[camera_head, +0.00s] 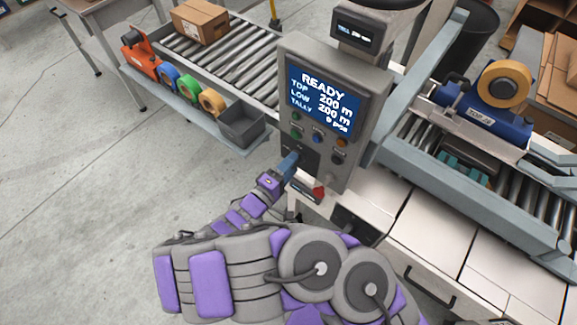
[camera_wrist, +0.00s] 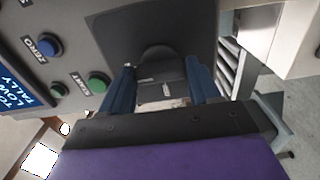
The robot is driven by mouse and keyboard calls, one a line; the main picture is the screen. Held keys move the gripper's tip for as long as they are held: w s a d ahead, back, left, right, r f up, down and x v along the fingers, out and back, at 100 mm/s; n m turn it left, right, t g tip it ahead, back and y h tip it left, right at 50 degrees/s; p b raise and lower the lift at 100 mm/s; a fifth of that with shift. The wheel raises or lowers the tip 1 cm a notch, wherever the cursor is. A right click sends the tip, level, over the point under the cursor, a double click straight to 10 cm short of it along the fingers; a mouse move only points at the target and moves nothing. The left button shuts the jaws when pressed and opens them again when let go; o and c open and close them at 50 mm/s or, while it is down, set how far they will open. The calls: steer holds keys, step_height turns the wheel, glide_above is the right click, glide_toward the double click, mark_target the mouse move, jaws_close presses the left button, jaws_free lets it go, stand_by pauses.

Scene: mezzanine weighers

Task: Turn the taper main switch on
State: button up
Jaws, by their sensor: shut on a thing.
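The grey control box (camera_head: 350,80) has a lit blue display (camera_head: 322,98) reading READY, TOP 200 m, LOW 200 m and a tally. My gripper (camera_head: 292,160) is at the lower left of its front. In the wrist view, my gripper (camera_wrist: 160,82) has its blue fingers on both sides of a dark rounded switch knob (camera_wrist: 158,54) on a dark plate (camera_wrist: 112,32). It is shut on this knob. In the head view the fingers and wrist hide the knob. The knob's exact angle and any position marks cannot be read.
Blue (camera_wrist: 49,45) and green (camera_wrist: 98,83) buttons sit beside the plate. A red control (camera_head: 319,192) is low on the box. A roller conveyor (camera_head: 235,65) with a carton (camera_head: 200,21) lies behind left; a blue tape unit (camera_head: 483,115) stands right. The left floor is clear.

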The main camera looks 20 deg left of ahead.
steer(key=o, duration=1.1)
steer(key=shift+f, duration=0.1)
steer(key=shift+c, duration=0.2)
steer(key=shift+s, duration=0.1)
steer(key=p+v, duration=0.4)
steer(key=v, duration=1.3)
steer(key=shift+s+a+f, duration=0.15)
